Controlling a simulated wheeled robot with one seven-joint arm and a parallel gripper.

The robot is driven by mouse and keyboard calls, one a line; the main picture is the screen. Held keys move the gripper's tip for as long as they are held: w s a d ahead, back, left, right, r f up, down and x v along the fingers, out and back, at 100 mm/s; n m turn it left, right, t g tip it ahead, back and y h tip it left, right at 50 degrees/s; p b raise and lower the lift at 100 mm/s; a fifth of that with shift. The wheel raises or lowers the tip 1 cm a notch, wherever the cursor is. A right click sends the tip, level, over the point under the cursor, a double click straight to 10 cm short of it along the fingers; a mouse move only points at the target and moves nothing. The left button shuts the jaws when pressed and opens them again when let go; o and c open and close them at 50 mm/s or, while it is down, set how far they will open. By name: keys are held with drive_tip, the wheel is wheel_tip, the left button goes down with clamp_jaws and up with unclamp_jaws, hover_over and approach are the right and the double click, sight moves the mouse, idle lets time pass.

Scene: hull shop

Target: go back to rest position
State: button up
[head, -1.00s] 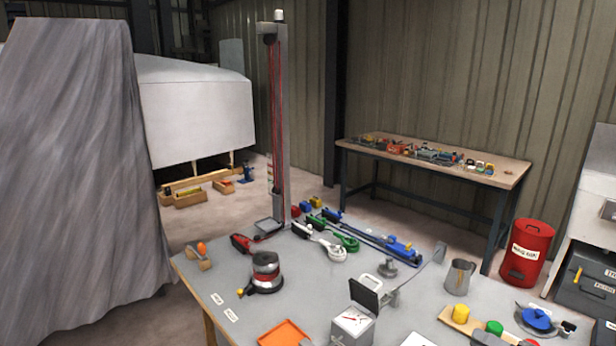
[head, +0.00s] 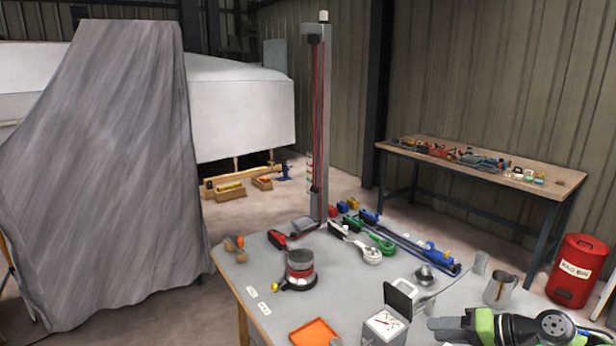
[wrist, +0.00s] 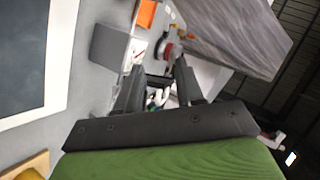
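My gripper (wrist: 158,72) shows in the wrist view with its two dark fingers apart and nothing held between them. The green body of my arm fills the bottom of that view. In the head view my gripper (head: 436,323) is at the lower right, above the table (head: 258,280), pointing left. It is beside the grey box with a dial (head: 384,326) and its raised dark lid. The gap between the fingers is too small to make out in the head view.
The table holds an orange tray (head: 315,332), a red and black sander (head: 300,268), several clamps and bars (head: 415,252), and a metal mug (head: 499,289). A post (head: 317,130) rises at its far edge. A grey draped cover (head: 115,170) stands left. A red bin (head: 578,270) stands right.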

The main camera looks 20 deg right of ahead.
drive_tip(key=s+a+r+n+g+h, duration=0.1)
drive_tip(key=a+r+n+g+h, duration=0.15)
drive_tip(key=a, duration=0.85)
drive_tip(key=s+a+r+n+g+h, duration=0.2)
drive_tip(key=a+r+g+h, duration=0.15)
drive_tip(key=a, duration=0.75)
drive_tip(key=s+a+r+t+h, duration=0.1)
drive_tip(key=s+a+r, duration=0.1)
drive_tip(key=s, duration=0.6)
drive_tip(key=s+a+r+n+t+h, duration=0.1)
drive_tip(key=s+a, duration=0.2)
drive_tip(key=s, duration=0.6)
drive_tip(key=shift+a+r, duration=0.15)
drive_tip(key=shift+r, duration=0.25)
